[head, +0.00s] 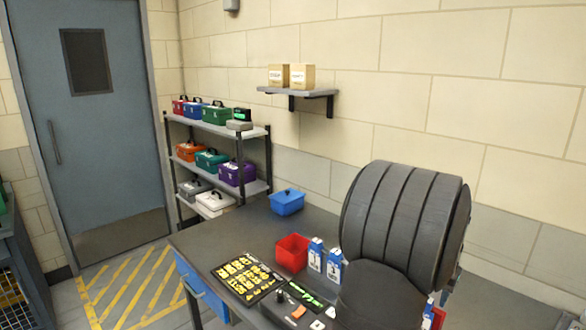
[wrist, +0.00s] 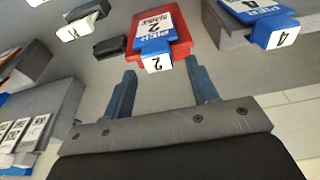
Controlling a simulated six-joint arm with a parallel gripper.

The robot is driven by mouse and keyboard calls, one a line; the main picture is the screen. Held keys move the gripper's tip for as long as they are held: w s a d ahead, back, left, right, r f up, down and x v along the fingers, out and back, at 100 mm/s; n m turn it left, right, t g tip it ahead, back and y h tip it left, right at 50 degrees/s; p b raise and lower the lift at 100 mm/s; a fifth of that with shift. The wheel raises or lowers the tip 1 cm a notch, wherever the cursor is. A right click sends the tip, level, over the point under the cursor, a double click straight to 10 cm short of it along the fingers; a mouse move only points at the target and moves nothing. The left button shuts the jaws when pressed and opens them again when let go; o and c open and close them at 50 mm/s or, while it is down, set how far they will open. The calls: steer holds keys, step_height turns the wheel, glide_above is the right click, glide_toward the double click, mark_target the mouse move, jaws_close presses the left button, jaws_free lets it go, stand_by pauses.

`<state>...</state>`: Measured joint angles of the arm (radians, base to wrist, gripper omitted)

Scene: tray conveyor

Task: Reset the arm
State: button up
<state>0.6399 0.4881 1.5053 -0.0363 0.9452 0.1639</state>
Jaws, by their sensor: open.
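In the wrist view my gripper (wrist: 160,68) is open, its two blue-grey fingers apart with nothing visible between them. A blue-and-white pack marked 2 (wrist: 153,40) lies on a red piece (wrist: 180,24) just beyond the fingertips. I cannot tell how far below them it is. In the head view my own dark arm link fills the right side, and my gripper is hidden.
A workbench holds a red bin (head: 292,253), a blue box (head: 287,201), blue-and-white packs (head: 334,266) and a black board with yellow pieces (head: 247,277). Shelves of toolboxes (head: 217,132) stand behind. Another pack marked 4 (wrist: 274,32) is right of my gripper.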

stand_by(0.4)
steer(key=shift+f, duration=0.25)
step_height(320, 180, up, 17)
steer(key=s+a, duration=0.3)
steer(key=w+d+f, duration=0.1)
steer(key=f, duration=0.4)
steer(key=w+d+f, duration=0.1)
steer(key=f, duration=1)
steer(key=shift+w+d+f, duration=0.4)
steer(key=shift+w+d+r, duration=0.15)
steer(key=shift+r, duration=0.15)
step_height(320, 180, up, 9)
steer(key=w+a+r, duration=0.1)
steer(key=w+a, duration=0.1)
steer(key=a, duration=0.8)
steer(key=w+a+r, duration=0.1)
steer(key=w+a, duration=0.1)
steer(key=a, duration=0.9)
steer(key=shift+w+r+h, duration=0.25)
steer(key=shift+w+h, duration=0.05)
